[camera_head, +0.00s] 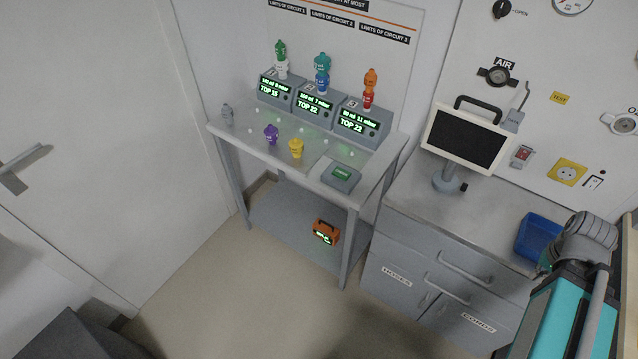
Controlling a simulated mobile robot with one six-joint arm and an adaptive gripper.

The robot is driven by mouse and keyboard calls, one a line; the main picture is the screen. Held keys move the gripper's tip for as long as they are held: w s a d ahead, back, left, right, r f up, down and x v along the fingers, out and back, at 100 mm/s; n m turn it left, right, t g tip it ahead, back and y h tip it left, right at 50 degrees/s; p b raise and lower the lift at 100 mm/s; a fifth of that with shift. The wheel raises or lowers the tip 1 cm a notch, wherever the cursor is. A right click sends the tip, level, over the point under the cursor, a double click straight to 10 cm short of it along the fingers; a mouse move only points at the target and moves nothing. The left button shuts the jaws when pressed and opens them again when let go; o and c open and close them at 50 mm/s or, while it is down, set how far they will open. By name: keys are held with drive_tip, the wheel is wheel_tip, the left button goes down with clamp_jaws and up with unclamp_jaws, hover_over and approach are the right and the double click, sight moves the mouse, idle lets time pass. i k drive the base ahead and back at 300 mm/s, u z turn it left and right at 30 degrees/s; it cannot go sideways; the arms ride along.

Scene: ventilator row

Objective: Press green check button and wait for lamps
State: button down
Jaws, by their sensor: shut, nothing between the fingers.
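A grey box with a green-lit check button (341,174) sits at the front right of the metal table (310,160). Its label is too small to read. Three grey units with green displays stand along the back: left (276,90), middle (315,103) and right (362,124). Green and white pieces (281,60) are stacked on the left unit, teal and blue pieces (322,74) on the middle, orange and red pieces (369,90) on the right. Small pale dots show on the tabletop; I cannot tell whether they are lamps. My gripper is not in view.
Loose purple (271,134), yellow (296,148) and grey (227,115) pieces stand on the table. An orange device (326,232) sits on the lower shelf. Right are a cabinet (440,255), monitor (467,138) and blue bin (538,237). Floor before the table is clear.

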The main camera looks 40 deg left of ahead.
sight(344, 174)
drive_tip(key=k, duration=1.2)
drive_tip(key=u, duration=1.85)
drive_tip(key=i, duration=1)
